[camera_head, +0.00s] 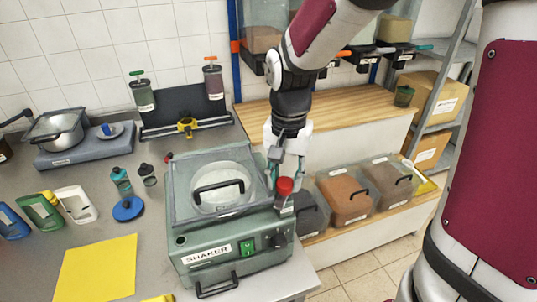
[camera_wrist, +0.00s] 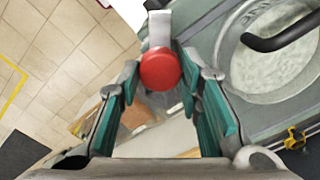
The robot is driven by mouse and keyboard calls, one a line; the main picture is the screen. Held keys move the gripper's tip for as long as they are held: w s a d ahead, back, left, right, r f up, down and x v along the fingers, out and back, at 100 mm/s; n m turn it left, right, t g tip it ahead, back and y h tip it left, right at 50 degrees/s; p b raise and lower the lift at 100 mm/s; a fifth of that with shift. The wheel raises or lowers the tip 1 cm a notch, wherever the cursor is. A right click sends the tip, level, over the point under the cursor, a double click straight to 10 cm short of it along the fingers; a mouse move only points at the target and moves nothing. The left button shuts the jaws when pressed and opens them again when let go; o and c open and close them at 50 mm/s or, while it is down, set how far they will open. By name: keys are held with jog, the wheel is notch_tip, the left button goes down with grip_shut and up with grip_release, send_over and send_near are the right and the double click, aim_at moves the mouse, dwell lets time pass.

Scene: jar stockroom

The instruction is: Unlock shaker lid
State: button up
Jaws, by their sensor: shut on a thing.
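The green shaker (camera_head: 240,270) stands at the right end of the grey counter, with its label, green switch and dial at the front. Its clear lid (camera_head: 190,170) is down and has a black handle (camera_head: 220,187). At the lid's right side is a latch with a red knob (camera_head: 285,186); the knob also shows in the wrist view (camera_wrist: 160,69). My gripper (camera_head: 282,176) comes down from above onto this latch. In the wrist view its teal-padded fingers (camera_wrist: 160,80) lie on both sides of the red knob. The exact contact is partly hidden.
Lidded bins (camera_head: 343,198) sit on a low shelf right of the shaker.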

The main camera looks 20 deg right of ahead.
aim_at(285, 182)
jog(key=n+p, duration=0.1)
jog(key=n, duration=0.3)
jog(key=shift+r+p, duration=0.1)
jog(key=shift+p, duration=0.3)
jog(key=shift+n+p, duration=0.5)
jog(key=shift+n, duration=1.3)
jog(key=o, duration=1.2)
jog(key=shift+c, duration=0.2)
notch_tip(285, 182, up, 12)
jog(key=s+r+t, duration=0.2)
jog(key=s, duration=0.6)
jog(key=s+r+t, duration=0.3)
jog(key=s, duration=0.5)
jog(key=shift+s+r+t, duration=0.2)
jog(key=shift+s+t, duration=0.05)
jog(key=shift+t, duration=0.05)
